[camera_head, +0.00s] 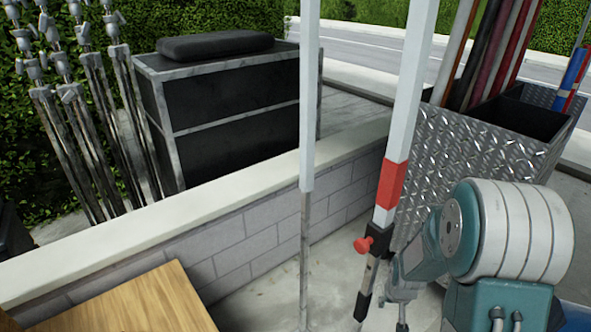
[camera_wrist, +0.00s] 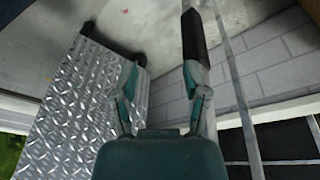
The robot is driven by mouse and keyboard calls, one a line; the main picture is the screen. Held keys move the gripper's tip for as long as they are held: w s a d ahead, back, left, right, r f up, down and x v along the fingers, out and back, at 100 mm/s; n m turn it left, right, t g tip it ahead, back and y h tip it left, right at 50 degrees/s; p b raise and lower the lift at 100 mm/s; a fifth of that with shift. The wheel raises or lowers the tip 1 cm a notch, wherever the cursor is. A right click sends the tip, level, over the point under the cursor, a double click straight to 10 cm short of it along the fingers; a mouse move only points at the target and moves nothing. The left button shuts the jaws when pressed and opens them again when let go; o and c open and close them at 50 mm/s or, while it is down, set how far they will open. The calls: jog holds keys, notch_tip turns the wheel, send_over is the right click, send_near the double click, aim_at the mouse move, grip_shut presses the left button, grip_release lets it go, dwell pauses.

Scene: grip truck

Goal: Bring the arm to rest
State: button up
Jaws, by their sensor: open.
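My gripper (camera_wrist: 160,78) shows in the wrist view with its two teal and grey fingers spread apart. Nothing is held between them; metal bin wall and pale ground show through the gap. In the head view my teal and white arm is at the lower right, with my gripper (camera_head: 392,308) pointing down, low beside a red and white pole (camera_head: 388,185). The pole has a black clamp with a red knob (camera_head: 363,245). In the wrist view a pole passes close behind the right finger; I cannot tell whether they touch.
A diamond-plate metal bin (camera_head: 455,165) holding several poles stands behind my arm. A white-topped pole (camera_head: 310,100) stands left of the red and white one. A low block wall (camera_head: 230,240), a dark cabinet (camera_head: 225,100), tripods (camera_head: 85,120) and a wooden surface (camera_head: 145,303) are left.

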jog(key=s+a+r+t, duration=0.15)
jog(key=s+r, duration=0.25)
jog(key=r, duration=0.4)
jog(key=s+a+r, duration=0.3)
jog(key=r, duration=0.4)
jog(key=s+a+r+t, duration=0.1)
jog(key=s+a+r, duration=0.25)
jog(key=r, duration=0.45)
jog(key=s+a+r+n, duration=0.1)
jog(key=s+r, duration=0.4)
jog(key=s, duration=0.5)
jog(key=shift+a+y, duration=0.35)
jog(key=shift+y, duration=0.05)
jog(key=shift+t, duration=0.25)
